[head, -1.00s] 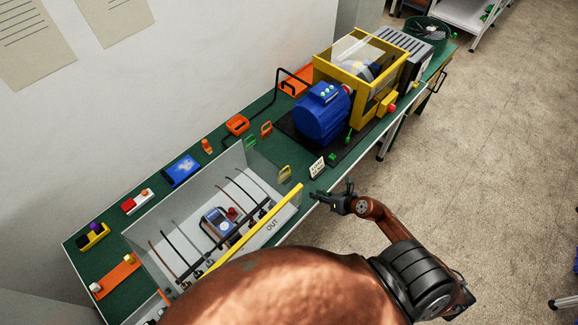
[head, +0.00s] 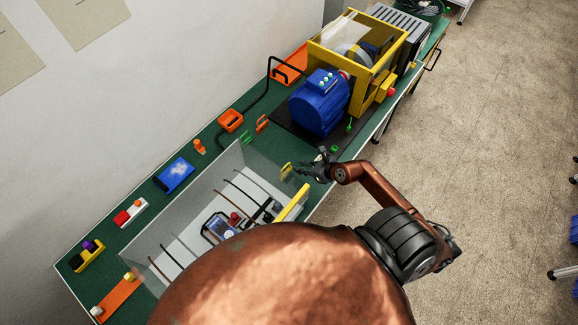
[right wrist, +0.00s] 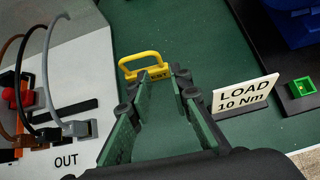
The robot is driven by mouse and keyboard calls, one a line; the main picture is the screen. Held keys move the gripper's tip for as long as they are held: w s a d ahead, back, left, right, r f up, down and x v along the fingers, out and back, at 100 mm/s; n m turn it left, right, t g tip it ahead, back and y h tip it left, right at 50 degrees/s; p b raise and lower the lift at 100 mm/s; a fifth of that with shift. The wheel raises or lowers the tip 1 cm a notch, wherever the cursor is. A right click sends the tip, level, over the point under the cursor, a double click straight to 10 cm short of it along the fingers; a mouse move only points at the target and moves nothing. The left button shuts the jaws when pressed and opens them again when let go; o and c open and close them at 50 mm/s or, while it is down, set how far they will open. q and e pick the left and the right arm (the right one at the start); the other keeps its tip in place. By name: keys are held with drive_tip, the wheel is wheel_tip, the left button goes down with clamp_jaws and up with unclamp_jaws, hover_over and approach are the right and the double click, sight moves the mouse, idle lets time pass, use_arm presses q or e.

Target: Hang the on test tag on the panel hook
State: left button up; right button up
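The yellow tag (head: 286,170), a loop handle over a plate with partly hidden lettering, stands on the green bench right of the panel box. In the right wrist view the tag (right wrist: 141,59) is just beyond my fingertips, its lower part partly covered by them. My right gripper (head: 305,168) is open over the bench beside the tag. In the right wrist view its green-padded fingers (right wrist: 160,82) are spread with nothing clearly held. The panel box (head: 178,235) has clear walls, cables and a yellow front edge. I cannot make out a hook. My left gripper is not in view.
A "LOAD 10 Nm" sign (right wrist: 243,95) stands close right of my gripper. Cable terminals (right wrist: 78,128) lie to its left. A blue motor (head: 318,105) and yellow guard frame (head: 357,88) stand farther back. Green (head: 245,138) and orange (head: 262,123) tags stand near the wall.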

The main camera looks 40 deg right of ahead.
drive_tip(key=b+x, duration=0.1)
drive_tip(key=x, duration=0.2)
drive_tip(key=shift+f, duration=0.15)
drive_tip(key=shift+b+x, duration=0.9)
drive_tip(key=shift+x, duration=0.35)
drive_tip(key=shift+w+f, duration=0.1)
drive_tip(key=shift+w, duration=0.15)
drive_tip(key=shift+w+a+f, duration=0.1)
drive_tip(key=shift+w, duration=0.05)
drive_tip(key=shift+c, duration=0.5)
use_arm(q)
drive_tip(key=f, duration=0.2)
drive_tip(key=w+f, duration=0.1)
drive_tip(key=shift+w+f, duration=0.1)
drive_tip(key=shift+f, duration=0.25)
use_arm(e)
drive_tip(key=shift+c, duration=0.3)
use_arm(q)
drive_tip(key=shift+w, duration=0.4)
use_arm(e)
clamp_jaws()
